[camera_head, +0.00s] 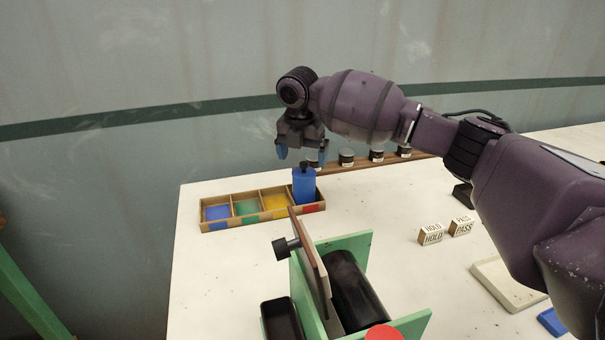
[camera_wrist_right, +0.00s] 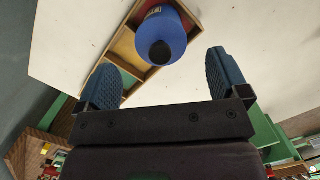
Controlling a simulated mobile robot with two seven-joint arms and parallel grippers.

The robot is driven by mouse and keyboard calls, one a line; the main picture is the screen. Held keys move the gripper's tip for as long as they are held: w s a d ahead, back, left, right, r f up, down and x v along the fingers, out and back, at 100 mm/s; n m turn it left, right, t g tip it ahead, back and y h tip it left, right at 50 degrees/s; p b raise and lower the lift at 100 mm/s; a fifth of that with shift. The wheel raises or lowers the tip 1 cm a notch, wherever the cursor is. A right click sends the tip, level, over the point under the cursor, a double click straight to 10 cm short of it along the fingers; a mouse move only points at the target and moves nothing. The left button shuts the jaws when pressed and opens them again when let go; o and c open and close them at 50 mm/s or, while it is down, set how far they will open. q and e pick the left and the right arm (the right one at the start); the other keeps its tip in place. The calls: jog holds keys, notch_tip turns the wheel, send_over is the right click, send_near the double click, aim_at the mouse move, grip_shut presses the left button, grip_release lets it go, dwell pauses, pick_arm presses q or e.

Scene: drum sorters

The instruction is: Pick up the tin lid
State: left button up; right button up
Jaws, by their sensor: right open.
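A blue tin (camera_head: 304,187) with a dark knob on its top stands upright in the red-marked compartment of the wooden tray (camera_head: 252,222). The dark knob (camera_head: 304,165) is the only lid-like part I can make out; a separate tin lid cannot be told apart. My right gripper (camera_head: 300,155) is open and empty, just above the tin. In the right wrist view the blue tin (camera_wrist_right: 163,32) and its knob (camera_wrist_right: 160,53) lie ahead, between the two blue fingers and apart from both. My left gripper is not in view.
A green-sided sorter with a black drum (camera_head: 357,290) and a red disc (camera_head: 383,333) stands in front. Several small jars (camera_head: 346,157) sit on a wooden strip behind. HOLD (camera_head: 431,235) and PASS (camera_head: 461,227) blocks and a pale tray (camera_head: 505,285) lie right. The white tabletop is clear between.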

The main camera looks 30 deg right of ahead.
aim_at(304, 163)
jog(key=f, duration=0.3)
jog(key=shift+w+d+f+b, duration=0.15)
jog(key=shift+w+d+b, duration=0.05)
jog(key=shift+d+b, duration=0.1)
jog(key=shift+f, duration=0.15)
jog(key=shift+r, duration=0.2)
jog(key=shift+c, duration=0.5)
jog(key=c, duration=0.9)
jog(key=shift+o, duration=0.2)
jog(key=shift+r, duration=0.1)
